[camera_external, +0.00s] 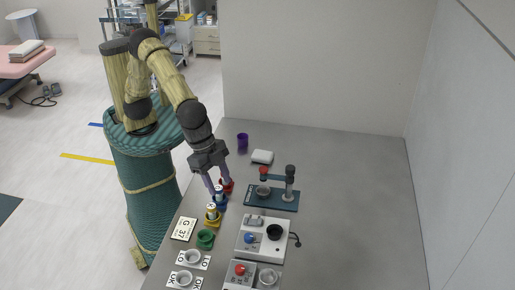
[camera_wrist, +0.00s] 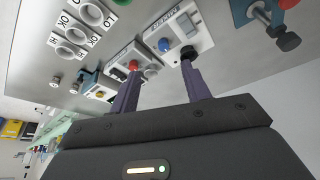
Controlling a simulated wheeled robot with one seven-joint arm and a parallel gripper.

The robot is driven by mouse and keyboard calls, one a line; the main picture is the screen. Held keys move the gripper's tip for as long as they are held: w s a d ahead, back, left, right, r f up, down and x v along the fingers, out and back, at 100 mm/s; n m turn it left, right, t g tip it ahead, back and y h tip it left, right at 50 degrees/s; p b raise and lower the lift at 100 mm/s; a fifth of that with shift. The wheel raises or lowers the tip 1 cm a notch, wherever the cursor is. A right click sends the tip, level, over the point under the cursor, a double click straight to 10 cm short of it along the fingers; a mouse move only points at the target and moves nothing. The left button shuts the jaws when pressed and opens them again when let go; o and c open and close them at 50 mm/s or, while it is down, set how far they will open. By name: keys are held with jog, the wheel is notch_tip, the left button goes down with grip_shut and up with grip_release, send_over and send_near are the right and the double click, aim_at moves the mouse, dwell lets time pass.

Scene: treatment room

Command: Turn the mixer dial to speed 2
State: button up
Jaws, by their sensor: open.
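A second white device with a red knob (camera_external: 240,269) stands in front of the first. A blue-based stand (camera_external: 284,203) is behind. Blue, yellow and green holders (camera_external: 205,239) line the left edge, with labelled cups (camera_external: 184,279) at front. The table's right side (camera_external: 360,210) is clear.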

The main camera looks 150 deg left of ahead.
aim_at(248, 235)
jog(key=w, duration=0.1)
jog(key=w+a, duration=0.1)
jog(key=w, duration=0.1)
jog(key=shift+f+n, duration=0.15)
jog(key=shift+n, duration=0.25)
jog(key=shift+f, duration=0.1)
jog(key=x, duration=1.7)
jog(key=shift+w+a, duration=0.15)
jog(key=shift+a, duration=0.15)
jog(key=c, duration=1)
